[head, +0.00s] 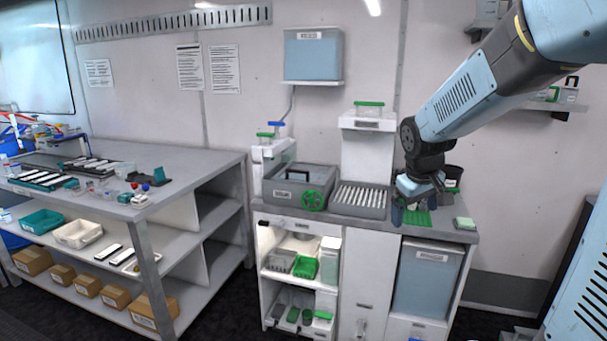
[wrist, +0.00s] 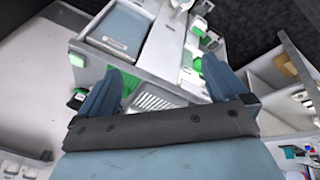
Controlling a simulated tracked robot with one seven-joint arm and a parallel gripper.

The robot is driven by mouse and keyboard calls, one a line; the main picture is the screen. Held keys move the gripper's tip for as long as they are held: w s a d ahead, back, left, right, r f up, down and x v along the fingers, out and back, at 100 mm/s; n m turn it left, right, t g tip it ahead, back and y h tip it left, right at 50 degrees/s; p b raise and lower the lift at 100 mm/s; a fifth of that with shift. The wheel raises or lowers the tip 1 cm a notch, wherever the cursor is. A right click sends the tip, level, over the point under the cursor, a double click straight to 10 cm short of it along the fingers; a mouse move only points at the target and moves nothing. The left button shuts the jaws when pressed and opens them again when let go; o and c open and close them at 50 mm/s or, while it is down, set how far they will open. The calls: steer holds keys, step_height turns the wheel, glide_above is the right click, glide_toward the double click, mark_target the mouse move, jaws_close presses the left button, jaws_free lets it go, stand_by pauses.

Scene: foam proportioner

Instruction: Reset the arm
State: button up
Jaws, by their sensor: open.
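My arm reaches in from the upper right in the head view. My gripper (head: 412,205) hangs over the right part of the counter (head: 345,215), above a green item (head: 418,218) that it partly hides. In the wrist view my gripper (wrist: 160,88) shows two blue fingers spread wide apart, with nothing held between them. Whether the fingers touch anything on the counter cannot be told.
A workbench (head: 160,165) stands at left.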

steer(key=s+a+r+m+t+y, duration=0.1)
steer(key=s+r+m, duration=0.1)
steer(key=s, duration=0.8)
steer(key=s+a+r+m, duration=0.1)
steer(key=s+r, duration=0.3)
steer(key=s, duration=0.7)
steer(key=shift+s+a+r+m+t+y, duration=0.2)
steer(key=shift+a+r+m+t+y, duration=0.2)
steer(key=shift+m, duration=0.2)
